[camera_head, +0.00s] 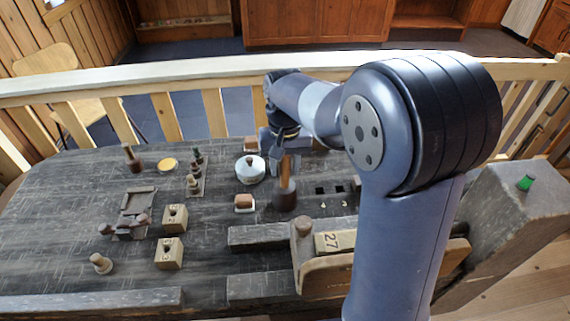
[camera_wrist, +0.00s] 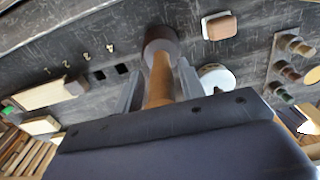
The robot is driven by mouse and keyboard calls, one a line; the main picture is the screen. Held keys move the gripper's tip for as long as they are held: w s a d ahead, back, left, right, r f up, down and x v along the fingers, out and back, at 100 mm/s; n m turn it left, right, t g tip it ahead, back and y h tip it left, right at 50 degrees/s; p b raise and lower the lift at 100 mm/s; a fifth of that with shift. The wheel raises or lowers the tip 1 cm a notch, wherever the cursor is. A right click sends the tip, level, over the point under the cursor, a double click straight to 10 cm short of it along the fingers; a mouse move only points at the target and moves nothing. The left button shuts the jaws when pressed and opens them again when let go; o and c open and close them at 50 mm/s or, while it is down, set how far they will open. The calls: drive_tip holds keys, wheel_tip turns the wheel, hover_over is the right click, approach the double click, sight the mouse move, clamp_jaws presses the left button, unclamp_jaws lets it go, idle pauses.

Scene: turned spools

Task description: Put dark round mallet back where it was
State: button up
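The dark round mallet (camera_head: 285,196) has a dark brown cylindrical head and a lighter wooden handle. It is upright, head down, near the far middle of the dark table. In the wrist view its head (camera_wrist: 161,40) is beyond my fingertips. My gripper (camera_head: 285,140) is above it, pointing down. In the wrist view my two fingers (camera_wrist: 160,75) are on either side of the handle; whether they press on it is not clear. I cannot tell whether the head touches the table. A second mallet-like piece (camera_head: 132,159) with a dark base stands at the far left.
Two square holes (camera_head: 330,190) are right of the mallet, with number marks beside them in the wrist view. Wooden beams (camera_head: 265,236) and a block marked 27 (camera_head: 327,243) lie nearer.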

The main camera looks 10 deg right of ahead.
drive_tip(key=shift+o, duration=0.4)
drive_tip(key=shift+r, duration=0.45)
wheel_tip(320, 180, up, 12)
drive_tip(key=shift+f+p, duration=0.25)
drive_tip(key=shift+p, duration=0.1)
drive_tip(key=shift+f, duration=0.1)
wheel_tip(320, 180, down, 12)
drive_tip(key=shift+f+b, duration=0.2)
drive_tip(key=shift+b, duration=0.15)
drive_tip(key=shift+r, duration=1.75)
